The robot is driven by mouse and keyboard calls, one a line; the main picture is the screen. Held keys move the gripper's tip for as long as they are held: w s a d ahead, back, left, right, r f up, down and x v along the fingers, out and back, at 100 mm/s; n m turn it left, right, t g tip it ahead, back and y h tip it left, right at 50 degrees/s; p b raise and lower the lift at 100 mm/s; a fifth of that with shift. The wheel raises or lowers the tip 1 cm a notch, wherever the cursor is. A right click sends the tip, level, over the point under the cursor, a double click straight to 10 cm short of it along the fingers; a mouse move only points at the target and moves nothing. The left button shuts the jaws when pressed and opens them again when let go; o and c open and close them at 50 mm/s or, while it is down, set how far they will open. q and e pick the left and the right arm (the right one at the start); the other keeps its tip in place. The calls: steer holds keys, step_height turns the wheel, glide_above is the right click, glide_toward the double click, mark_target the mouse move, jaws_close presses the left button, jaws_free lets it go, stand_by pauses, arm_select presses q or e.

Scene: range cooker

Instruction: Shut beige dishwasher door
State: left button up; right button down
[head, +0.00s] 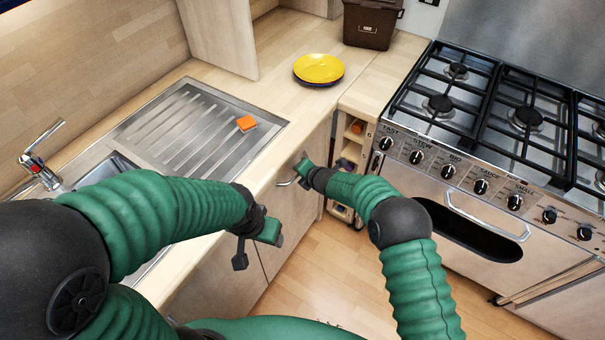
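The beige dishwasher door (306,207) is the pale panel below the counter, right of the sink unit. It stands upright or nearly so; I cannot tell whether a small gap remains at its top. Its metal handle (285,184) shows near the upper left of the panel. My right gripper (301,169) is at the top of the door, close beside the handle; contact and finger opening are unclear. My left gripper (255,248) is in front of the cabinet panel left of the door, its fingers apart and nothing seen between them.
A narrow shelf (350,150) separates the door from the range cooker (480,150). The wooden floor (320,270) in front looks clear.

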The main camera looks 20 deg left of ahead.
steer(key=shift+s+a, duration=0.1)
steer(key=shift+a, duration=0.3)
steer(key=c, duration=1.5)
jaws_free()
steer(key=shift+a+r, duration=0.1)
steer(key=shift+a, duration=0.05)
steer(key=shift+r, duration=0.1)
steer(key=d+v, duration=0.1)
steer(key=v, duration=1.5)
steer(key=shift+d+b, duration=0.25)
steer(key=shift+b, duration=0.2)
steer(key=shift+a, duration=0.25)
